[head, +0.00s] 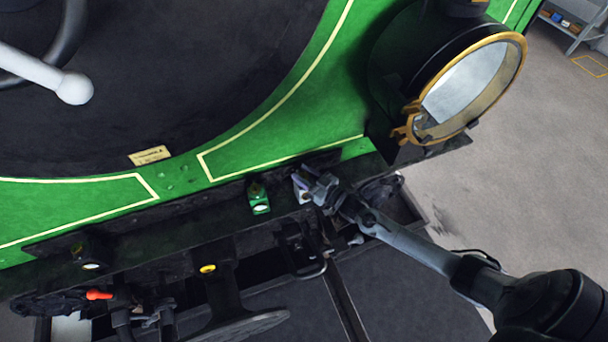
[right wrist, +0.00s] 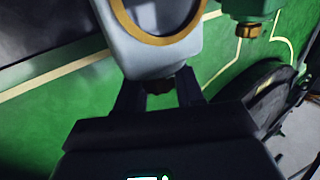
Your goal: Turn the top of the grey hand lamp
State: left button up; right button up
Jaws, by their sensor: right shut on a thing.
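The grey hand lamp (head: 299,194) stands on the dark ledge at the foot of the green tram front, mostly hidden behind my right gripper (head: 318,187). In the right wrist view the grey lamp (right wrist: 150,52) fills the top middle, with a brass ring round its glass. Its small dark top (right wrist: 160,81) sits between the two fingers of my right gripper (right wrist: 159,92), which is shut on it. The contact faces are partly hidden by the fingers. My left gripper is not in view.
A green hand lamp (head: 260,199) stands on the ledge just left of the grey one; it also shows in the right wrist view (right wrist: 247,12). A large brass-rimmed headlamp (head: 466,88) juts out at upper right. A round buffer (head: 235,328) and an orange-red handle (head: 98,294) lie below left.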

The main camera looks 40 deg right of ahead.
jog(key=shift+m+h, duration=0.3)
jog(key=shift+h, duration=0.1)
jog(key=shift+r+m+h+p, duration=0.1)
jog(key=shift+m+h+p, duration=0.45)
jog(key=shift+h, duration=0.25)
jog(key=m+h, duration=0.2)
jog(key=h, duration=0.1)
jog(key=shift+a+h, duration=0.1)
jog(key=shift+h, duration=0.2)
jog(key=m+h, duration=0.2)
jog(key=h, duration=0.1)
jog(key=shift+f+m+g+h, duration=0.2)
jog(key=shift+m+g+h, duration=0.05)
jog(key=shift+g+h, duration=0.05)
jog(key=shift+m+g+h+b, duration=0.4)
jog(key=shift+m+g+h, duration=0.4)
jog(key=shift+m+h, duration=0.5)
jog(key=shift+r+h, duration=0.1)
jog(key=shift+h, duration=0.3)
jog(key=o, duration=1)
jog(key=shift+c, duration=0.2)
